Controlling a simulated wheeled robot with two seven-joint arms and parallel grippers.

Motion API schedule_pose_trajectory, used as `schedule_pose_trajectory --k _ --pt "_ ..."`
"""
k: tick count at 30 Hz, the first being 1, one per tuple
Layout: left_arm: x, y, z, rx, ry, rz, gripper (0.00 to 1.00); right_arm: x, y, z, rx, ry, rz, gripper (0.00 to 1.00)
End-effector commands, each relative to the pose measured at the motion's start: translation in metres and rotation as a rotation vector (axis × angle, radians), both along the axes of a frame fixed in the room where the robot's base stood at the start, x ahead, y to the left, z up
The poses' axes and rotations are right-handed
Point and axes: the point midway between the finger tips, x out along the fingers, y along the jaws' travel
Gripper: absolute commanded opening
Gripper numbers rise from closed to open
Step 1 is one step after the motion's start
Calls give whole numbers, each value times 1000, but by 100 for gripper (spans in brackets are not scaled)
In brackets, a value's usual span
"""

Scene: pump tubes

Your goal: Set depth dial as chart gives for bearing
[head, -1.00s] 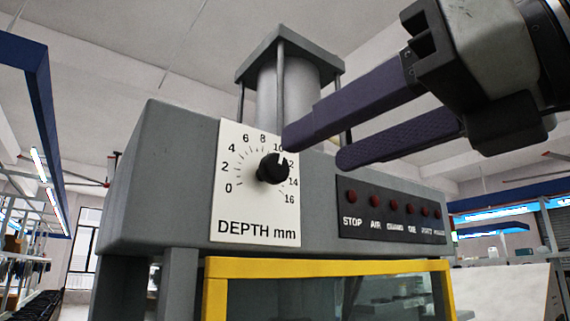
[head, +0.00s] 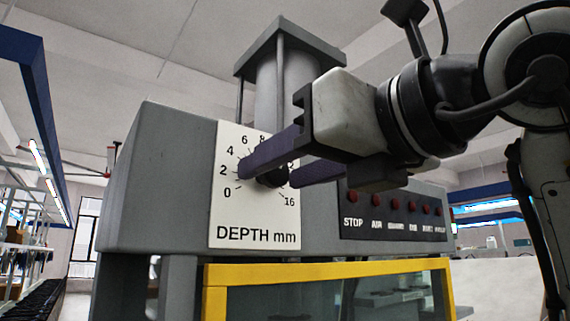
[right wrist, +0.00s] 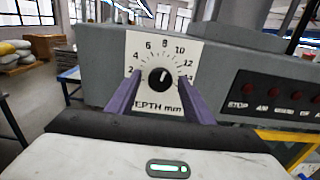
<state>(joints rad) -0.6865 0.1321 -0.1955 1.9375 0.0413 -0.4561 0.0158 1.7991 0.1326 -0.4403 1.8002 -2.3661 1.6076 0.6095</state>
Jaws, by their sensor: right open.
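The depth dial plate (head: 226,205) is white, marked "DEPTH mm" with numbers up to 16, on the front of a grey press. Its black knob (head: 270,180) is partly hidden behind my right gripper in the head view. In the right wrist view the knob (right wrist: 157,80) shows whole, with a white pointer mark tilted up and slightly right; its exact reading is unclear. My right gripper (head: 271,176) is open, with one purple finger on each side of the knob; in the right wrist view gaps show between fingers and knob. My left gripper and the chart are not in view.
A row of red buttons (head: 395,203) starting with STOP sits right of the dial. A yellow-framed window (head: 330,268) is below. A grey cylinder with rods (head: 285,85) rises above the press. Shelving (head: 28,200) stands at far left.

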Motion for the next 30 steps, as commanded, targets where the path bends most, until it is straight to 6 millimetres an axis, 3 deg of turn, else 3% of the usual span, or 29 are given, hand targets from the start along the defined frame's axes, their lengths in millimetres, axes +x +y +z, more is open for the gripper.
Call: schedule_pose_trajectory --k 4,11,20,30 --pt "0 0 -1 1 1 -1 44 0 0 0 0 0 0 46" --pt "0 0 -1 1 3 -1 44 0 0 0 0 0 0 7" --pt "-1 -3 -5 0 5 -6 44 0 0 -1 27 19 0 7" --pt "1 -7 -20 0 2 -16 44 -1 0 -3 198 140 -1 7"
